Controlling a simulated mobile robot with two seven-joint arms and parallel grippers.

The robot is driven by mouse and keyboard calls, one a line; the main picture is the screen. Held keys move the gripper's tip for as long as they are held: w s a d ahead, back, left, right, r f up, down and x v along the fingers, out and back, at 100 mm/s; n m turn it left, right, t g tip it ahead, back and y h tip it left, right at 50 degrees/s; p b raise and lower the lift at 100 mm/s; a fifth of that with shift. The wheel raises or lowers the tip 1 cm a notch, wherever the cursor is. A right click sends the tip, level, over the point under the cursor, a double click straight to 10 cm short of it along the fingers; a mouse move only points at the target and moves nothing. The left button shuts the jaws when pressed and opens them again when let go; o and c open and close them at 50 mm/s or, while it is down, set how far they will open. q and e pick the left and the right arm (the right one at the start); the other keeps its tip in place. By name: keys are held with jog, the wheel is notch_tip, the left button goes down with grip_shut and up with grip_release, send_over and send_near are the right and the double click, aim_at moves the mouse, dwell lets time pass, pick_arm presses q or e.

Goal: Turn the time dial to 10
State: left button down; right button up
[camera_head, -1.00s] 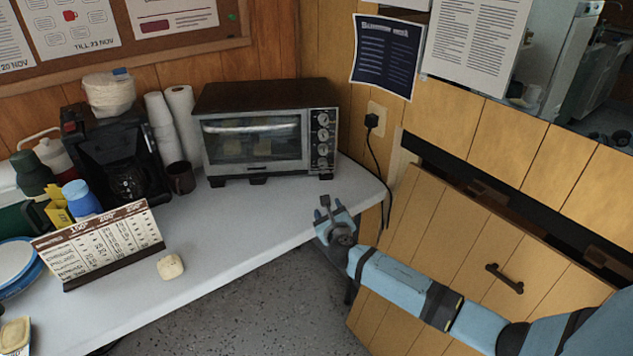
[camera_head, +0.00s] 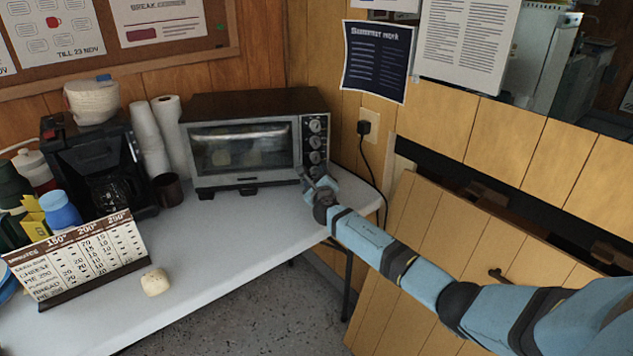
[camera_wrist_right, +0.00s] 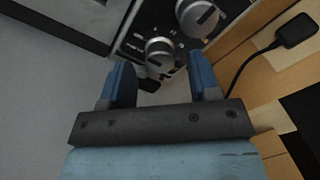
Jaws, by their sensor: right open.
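The toaster oven (camera_head: 240,143) stands at the back of the white table, with a column of round dials (camera_head: 315,142) on its right-hand front panel. Labels are too small to read, so I cannot tell which dial is the time dial or its setting. My right gripper (camera_head: 316,182) is open just in front of the lower end of that panel, hiding part of it. In the right wrist view, the lowest visible dial (camera_wrist_right: 160,53) lies just beyond the gap between the open fingers (camera_wrist_right: 162,82), apparently untouched. Another dial (camera_wrist_right: 198,16) is above and right. My left gripper is out of view.
A cooking-times card (camera_head: 80,255) and a small pale block (camera_head: 155,282) are on the table (camera_head: 215,265). A coffee machine (camera_head: 95,170), paper rolls and a dark mug (camera_head: 168,189) stand left of the oven. A power cable (camera_head: 375,170) hangs to its right.

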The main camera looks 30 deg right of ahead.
jog(key=shift+w+d, duration=0.15)
jog(key=shift+w, duration=0.35)
jog(key=c, duration=0.9)
